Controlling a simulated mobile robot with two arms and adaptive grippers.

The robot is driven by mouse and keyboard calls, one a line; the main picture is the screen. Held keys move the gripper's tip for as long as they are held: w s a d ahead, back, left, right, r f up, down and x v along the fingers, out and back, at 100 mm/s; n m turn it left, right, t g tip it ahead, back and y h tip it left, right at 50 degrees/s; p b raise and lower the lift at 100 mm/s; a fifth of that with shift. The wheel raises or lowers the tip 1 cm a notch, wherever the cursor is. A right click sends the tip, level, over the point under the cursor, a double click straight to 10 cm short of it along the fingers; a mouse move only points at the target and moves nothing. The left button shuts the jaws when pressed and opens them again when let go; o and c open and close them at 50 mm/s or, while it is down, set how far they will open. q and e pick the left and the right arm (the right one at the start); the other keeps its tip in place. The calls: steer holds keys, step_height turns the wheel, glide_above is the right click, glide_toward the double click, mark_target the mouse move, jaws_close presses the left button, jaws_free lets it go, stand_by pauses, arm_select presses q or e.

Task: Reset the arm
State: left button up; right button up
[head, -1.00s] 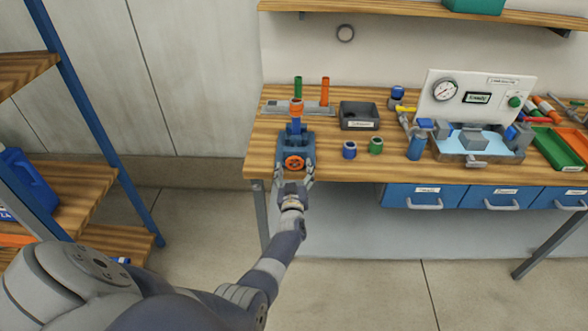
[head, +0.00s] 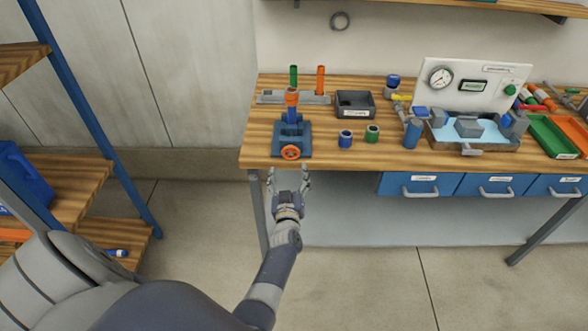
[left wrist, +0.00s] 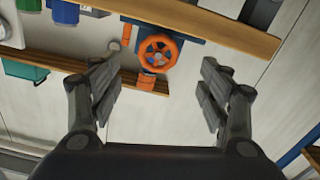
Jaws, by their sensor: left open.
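My left gripper (head: 289,180) is open and empty just off the front edge of the workbench, below the blue vise with an orange handwheel (head: 291,152). In the left wrist view its two fingers (left wrist: 160,95) stand wide apart, with the handwheel (left wrist: 158,52) seen beyond the gap and nothing between them. The vise holds an upright part with an orange top (head: 292,97). My right gripper is not in view.
A blue-post shelf (head: 95,120) stands left. Floor between is clear.

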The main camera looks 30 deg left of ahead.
arm_select(q)
steer(key=s+d+f+m+g+h+b, duration=0.1)
steer(key=s+d+f+m+g+h, duration=0.3)
steer(key=f, duration=0.6)
steer(key=s+d+f+m+t+h, duration=0.1)
steer(key=s+d+f+h, duration=0.1)
steer(key=s+d+f, duration=0.45)
steer(key=s+d+f+m+g+h+b, duration=0.1)
steer(key=s+d+f+m+g+h, duration=0.15)
steer(key=s+f, duration=0.7)
steer(key=s+f+m+g, duration=0.1)
steer(key=s+f+g, duration=0.2)
steer(key=s+f, duration=0.3)
steer(key=s+d+f+m+g+b, duration=0.1)
steer(key=s+f, duration=0.5)
steer(key=s, duration=1)
steer(key=s+d+f+m+g+h, duration=0.1)
steer(key=s+f+g, duration=0.3)
steer(key=s+f, duration=0.3)
steer(key=s, duration=0.4)
steer(key=shift+m+g, duration=0.35)
